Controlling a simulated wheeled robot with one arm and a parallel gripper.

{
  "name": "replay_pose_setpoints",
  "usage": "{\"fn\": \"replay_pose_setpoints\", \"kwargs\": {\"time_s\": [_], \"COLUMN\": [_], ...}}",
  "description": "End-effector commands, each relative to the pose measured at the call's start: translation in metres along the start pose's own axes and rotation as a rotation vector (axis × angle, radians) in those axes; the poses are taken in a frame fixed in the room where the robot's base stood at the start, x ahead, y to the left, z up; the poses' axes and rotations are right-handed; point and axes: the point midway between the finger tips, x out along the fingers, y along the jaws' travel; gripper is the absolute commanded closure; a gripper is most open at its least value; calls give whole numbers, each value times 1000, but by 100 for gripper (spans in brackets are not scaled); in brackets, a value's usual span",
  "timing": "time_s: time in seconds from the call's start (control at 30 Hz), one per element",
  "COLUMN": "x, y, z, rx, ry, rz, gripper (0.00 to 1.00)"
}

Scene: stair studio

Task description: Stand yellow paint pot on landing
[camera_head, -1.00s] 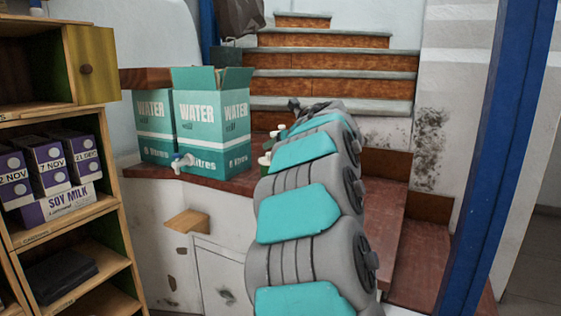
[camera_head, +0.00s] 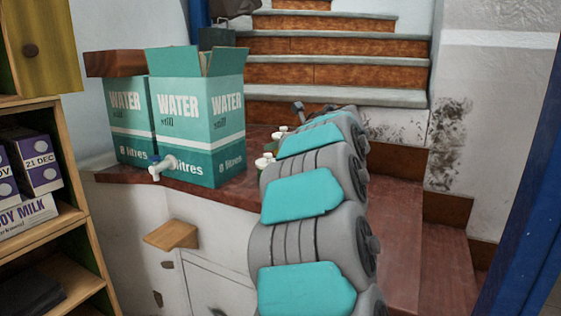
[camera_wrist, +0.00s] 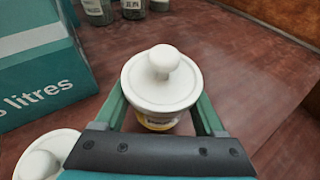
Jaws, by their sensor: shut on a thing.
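The yellow paint pot (camera_wrist: 158,124) has a white knobbed lid and a strip of yellow label showing below it. My gripper (camera_wrist: 160,108) is shut on the pot, with one green finger on each side, in the wrist view. The pot looks upright over the red-brown landing (camera_wrist: 250,72); I cannot tell whether its base touches. In the head view the landing (camera_head: 392,235) lies below the stairs, and my arm reaches over it, hiding my gripper and the held pot.
Another white-lidded pot (camera_wrist: 45,158) is close at lower left in the wrist view. Water boxes (camera_head: 215,130) with a tap stand on the left of the landing. Several jars (camera_wrist: 100,10) stand beyond. Shelves (camera_head: 45,230) are at left, a blue post (camera_head: 530,190) at right.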

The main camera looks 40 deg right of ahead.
Motion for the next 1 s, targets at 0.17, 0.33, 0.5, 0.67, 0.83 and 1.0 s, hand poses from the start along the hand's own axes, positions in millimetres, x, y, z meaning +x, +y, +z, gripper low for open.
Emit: {"fn": "replay_pose_setpoints", "kwargs": {"time_s": [0.17, 0.33, 0.5, 0.67, 0.83, 1.0], "x": [11, 15, 14, 16, 16, 16], "y": [-1, -2, -2, -2, -2, -2], "z": [-25, -36, -35, -38, -38, -38], "rx": [4, 2, 0, 0, 0, 0], "ry": [1, 0, -1, 0, 0, 1], "rz": [0, -2, -2, -2, -2, -2], "gripper": [100, 100, 100, 100, 16, 16]}}
